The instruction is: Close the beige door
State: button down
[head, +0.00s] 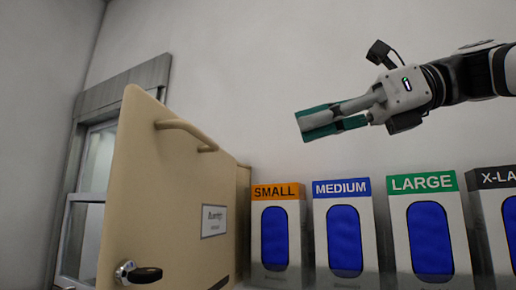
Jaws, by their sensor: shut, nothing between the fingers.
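The beige door (165,190) stands open on the left in the head view, swung out toward me. It has a curved beige handle (187,131) near its top and a dark knob or latch with a silver base (138,273) low on its near edge. A small white label (214,221) is on its face. My gripper (302,126) is shut and empty, in the air to the right of the door and above the boxes. It points left and touches nothing. The door's lower end is cut off by the frame.
A row of glove-type boxes stands along the wall right of the door: SMALL (276,190), MEDIUM (341,187), LARGE (422,182) and X-LARGE (495,178). A grey-framed window (94,185) is behind the door at left. The air between door and gripper is clear.

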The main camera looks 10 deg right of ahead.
aim_at(209, 139)
jog(key=shift+m+y, duration=0.3)
jog(key=shift+m, duration=0.2)
jog(key=x, duration=0.4)
jog(key=r+x, duration=0.1)
jog(key=x, duration=0.7)
jog(key=shift+a+r, duration=0.15)
jog(key=shift+a, duration=0.3)
jog(key=shift+a, duration=0.15)
